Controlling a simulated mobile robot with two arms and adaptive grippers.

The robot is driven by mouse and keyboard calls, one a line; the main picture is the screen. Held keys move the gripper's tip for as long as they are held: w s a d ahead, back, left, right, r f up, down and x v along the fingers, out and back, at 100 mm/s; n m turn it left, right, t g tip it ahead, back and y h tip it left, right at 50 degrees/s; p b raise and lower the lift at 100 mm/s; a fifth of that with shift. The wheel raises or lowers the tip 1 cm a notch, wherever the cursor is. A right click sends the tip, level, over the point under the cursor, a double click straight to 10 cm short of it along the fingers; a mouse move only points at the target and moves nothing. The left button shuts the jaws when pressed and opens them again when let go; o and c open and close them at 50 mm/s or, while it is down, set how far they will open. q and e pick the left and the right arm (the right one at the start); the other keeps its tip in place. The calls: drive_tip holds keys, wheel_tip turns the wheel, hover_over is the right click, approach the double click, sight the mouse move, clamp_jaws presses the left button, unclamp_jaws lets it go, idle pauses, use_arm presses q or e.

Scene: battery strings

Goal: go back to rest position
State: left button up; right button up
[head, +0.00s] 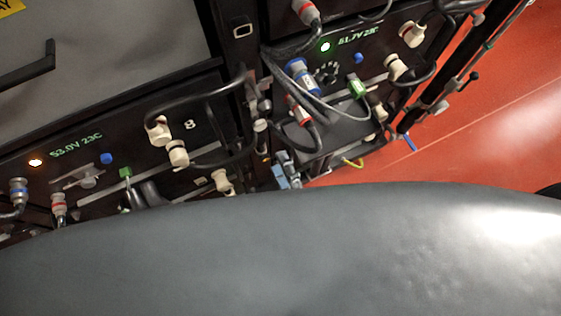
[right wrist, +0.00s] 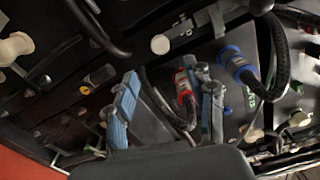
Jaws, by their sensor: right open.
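My right gripper (head: 284,170) shows in the head view as small light-blue fingers just above the large grey curved surface, in front of the lower part of the right battery rack. In the right wrist view its two blue fingers (right wrist: 163,82) stand wide apart, open, with nothing gripped. A red-ringed connector (right wrist: 183,88) on a grey cable shows between the fingers, seemingly beyond them. A blue-ringed connector (right wrist: 233,62) is right of them. My left gripper is not in view. The grey surface hides the lower half of the head view.
The left battery front (head: 95,150) reads 53.0V 23C with an orange light. The right one (head: 345,75) reads 51.7V with a green light. Black looped cables (head: 215,92) and white plugs (head: 158,130) stick out. Open red floor (head: 470,120) lies at the right.

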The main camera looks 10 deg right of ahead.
idle(0.3)
drive_tip(key=s+d+f+n+g+p, duration=0.15)
drive_tip(key=f+n, duration=0.25)
drive_tip(key=f, duration=0.4)
drive_tip(key=s+d+f+n+g+h, duration=0.1)
drive_tip(key=d+f+n+g, duration=0.25)
drive_tip(key=f, duration=0.55)
drive_tip(key=s+d+f+n+g, duration=0.15)
drive_tip(key=f+n, duration=0.25)
drive_tip(key=f, duration=0.4)
drive_tip(key=s+d+f+n+g+h, duration=0.2)
drive_tip(key=s+d+f+n+g, duration=0.2)
drive_tip(key=s+f, duration=0.4)
drive_tip(key=s+d+f+n+g+h+p, duration=0.1)
drive_tip(key=s+d+f+n+g, duration=0.3)
drive_tip(key=s+d+f, duration=0.4)
drive_tip(key=shift+s+d+g+h+p, duration=0.3)
drive_tip(key=shift+s+d+g+h, duration=0.45)
drive_tip(key=shift+s, duration=0.45)
drive_tip(key=shift+a+f, duration=0.1)
drive_tip(key=shift+c, duration=1.2)
drive_tip(key=shift+w, duration=0.15)
drive_tip(key=shift+c, duration=0.5)
